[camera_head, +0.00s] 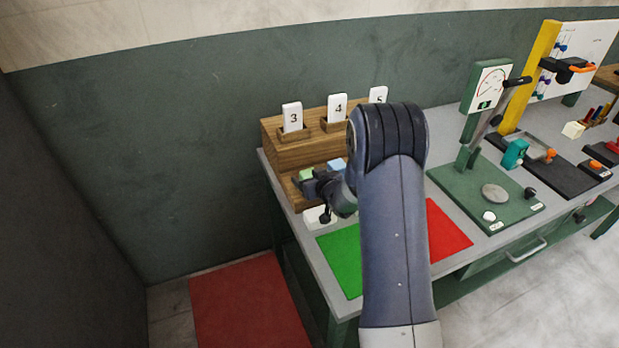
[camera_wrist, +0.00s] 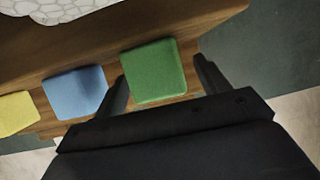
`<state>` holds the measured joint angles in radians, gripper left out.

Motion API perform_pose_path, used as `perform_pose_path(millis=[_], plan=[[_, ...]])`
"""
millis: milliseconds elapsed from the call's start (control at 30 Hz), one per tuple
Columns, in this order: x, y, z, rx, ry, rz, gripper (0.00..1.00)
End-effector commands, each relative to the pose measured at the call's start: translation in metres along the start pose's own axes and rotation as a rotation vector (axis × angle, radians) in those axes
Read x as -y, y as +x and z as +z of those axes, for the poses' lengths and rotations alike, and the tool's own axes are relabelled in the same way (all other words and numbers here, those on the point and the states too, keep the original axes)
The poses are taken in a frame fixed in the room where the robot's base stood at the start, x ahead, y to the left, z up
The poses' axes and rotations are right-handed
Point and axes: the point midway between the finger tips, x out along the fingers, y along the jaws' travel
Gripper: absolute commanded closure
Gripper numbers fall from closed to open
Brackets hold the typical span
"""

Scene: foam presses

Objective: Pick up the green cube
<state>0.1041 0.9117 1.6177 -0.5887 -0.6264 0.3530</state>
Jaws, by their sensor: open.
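The green cube (camera_wrist: 154,71) sits on a wooden step of the holder, and it also shows in the head view (camera_head: 307,174) just beyond my gripper. My gripper (camera_wrist: 162,88) is open, with one dark finger on each side of the green cube in the wrist view. The left finger lies between the green and blue cubes. I cannot tell whether either finger touches the green cube. In the head view my gripper (camera_head: 312,188) is partly hidden by my own arm.
A blue cube (camera_wrist: 75,92) and a yellow cube (camera_wrist: 16,112) sit in the same row. The wooden holder (camera_head: 285,155) carries numbered cards 3, 4 and 5 above. Green (camera_head: 343,262) and red (camera_head: 447,232) mats lie in front. A green press (camera_head: 480,195) stands right.

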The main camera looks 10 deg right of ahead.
Motion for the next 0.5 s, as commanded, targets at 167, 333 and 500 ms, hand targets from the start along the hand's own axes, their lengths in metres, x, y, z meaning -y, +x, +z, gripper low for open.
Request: perform_pose_path(millis=[167, 333, 500], plan=[[-0.0001, 0.0050, 0.0000, 0.000, 0.000, 0.001, 0.29], [0.0000, 0.0048, 0.0001, 0.000, 0.000, 0.000, 0.31], [0.0000, 0.0047, 0.0001, 0.000, 0.000, 0.000, 0.45]])
